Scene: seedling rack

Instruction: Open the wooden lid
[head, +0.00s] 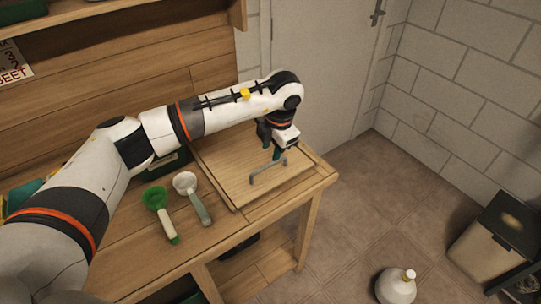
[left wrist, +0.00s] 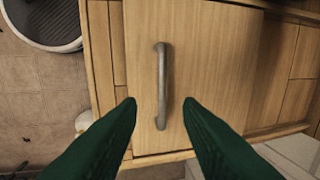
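The wooden lid (head: 235,178) lies flat and closed in the top of the wooden bench, near its right end. A grey bar handle (head: 268,171) is fixed on the lid. In the left wrist view the lid (left wrist: 215,70) fills the middle, and the handle (left wrist: 161,85) runs upright in the picture. My left gripper (head: 276,154) is above the lid, close to the handle. Its two green fingers (left wrist: 160,108) are spread apart, with the handle showing between and beyond their tips. Nothing is held. My right gripper is in neither view.
A green scoop (head: 157,202) and a white scoop (head: 190,188) lie on the bench (head: 130,262) left of the lid. A white bottle (head: 396,286) and a bin (head: 490,245) stand on the floor at right. A door (head: 320,60) is behind the bench.

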